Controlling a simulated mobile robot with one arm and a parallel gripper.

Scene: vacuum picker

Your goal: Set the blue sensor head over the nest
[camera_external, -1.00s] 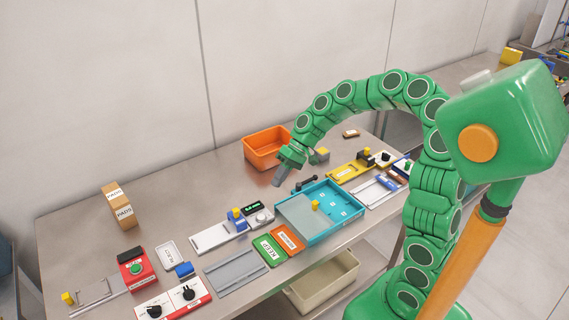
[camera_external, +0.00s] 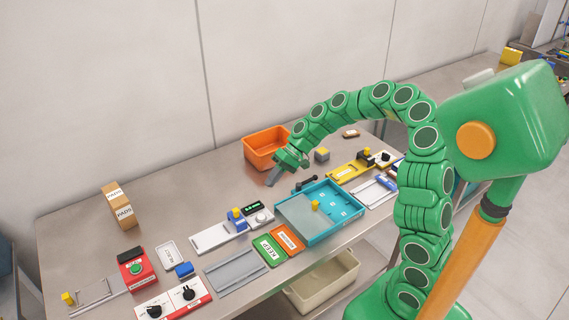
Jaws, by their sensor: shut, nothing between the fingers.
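A blue block with a yellow top (camera_external: 236,219), which looks like the sensor head, sits on a long white rail plate (camera_external: 208,238) left of the table's middle. Beside it is a small unit with a dark display showing green digits (camera_external: 252,208). I cannot make out which part is the nest at this size. My gripper (camera_external: 271,181) is shut and empty. It points down above the table, up and to the right of the blue block and apart from it.
A teal tray (camera_external: 347,231) with a clear cover stands right of the rail plate. Green and orange cards (camera_external: 269,250) lie in front. An orange bin (camera_external: 251,160) is behind my gripper. The back left of the table is mostly clear.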

